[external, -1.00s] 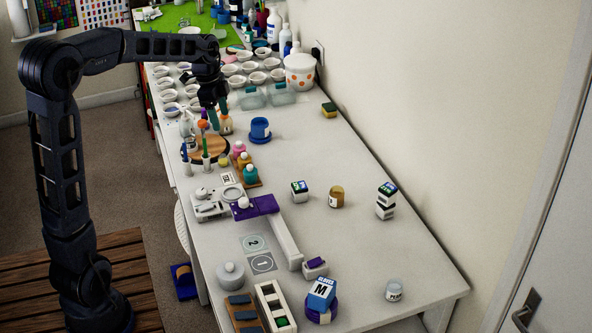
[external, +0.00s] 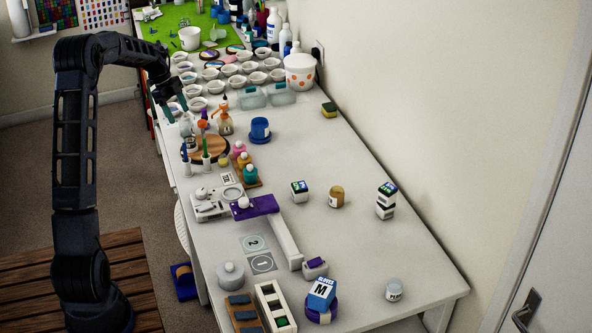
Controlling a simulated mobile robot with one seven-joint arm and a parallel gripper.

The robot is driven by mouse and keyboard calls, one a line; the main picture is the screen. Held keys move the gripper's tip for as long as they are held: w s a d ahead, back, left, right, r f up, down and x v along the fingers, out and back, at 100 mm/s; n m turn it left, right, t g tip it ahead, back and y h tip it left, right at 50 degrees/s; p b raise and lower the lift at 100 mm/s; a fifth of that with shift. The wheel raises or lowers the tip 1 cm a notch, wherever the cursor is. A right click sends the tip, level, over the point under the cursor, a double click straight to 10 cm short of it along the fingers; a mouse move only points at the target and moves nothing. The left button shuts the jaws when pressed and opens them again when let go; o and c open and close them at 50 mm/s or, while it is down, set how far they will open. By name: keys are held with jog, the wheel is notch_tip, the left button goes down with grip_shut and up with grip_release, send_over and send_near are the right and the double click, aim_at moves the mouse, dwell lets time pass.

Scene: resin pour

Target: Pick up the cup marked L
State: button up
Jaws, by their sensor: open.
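No letter L is readable in this view. A small amber cup (external: 336,197) with a pale label stands on the right half of the table. A small whitish cup or jar (external: 394,290) with a dark-lettered label stands near the right front edge. Both labels are too small to read. My gripper (external: 173,106) is open at the far left edge of the table, above the bottles there and far from both labelled cups. Its fingers are small and partly hard to separate from the things behind.
The white table (external: 360,245) has free room around the two cups. The wall bounds the right side.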

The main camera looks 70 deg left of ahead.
aim_at(194, 146)
jog(key=x, duration=1)
jog(key=shift+w+d+f, duration=0.1)
jog(key=shift+w+f, duration=0.05)
jog(key=shift+f, duration=0.25)
jog(key=shift+c, duration=0.3)
jog(key=c, duration=1)
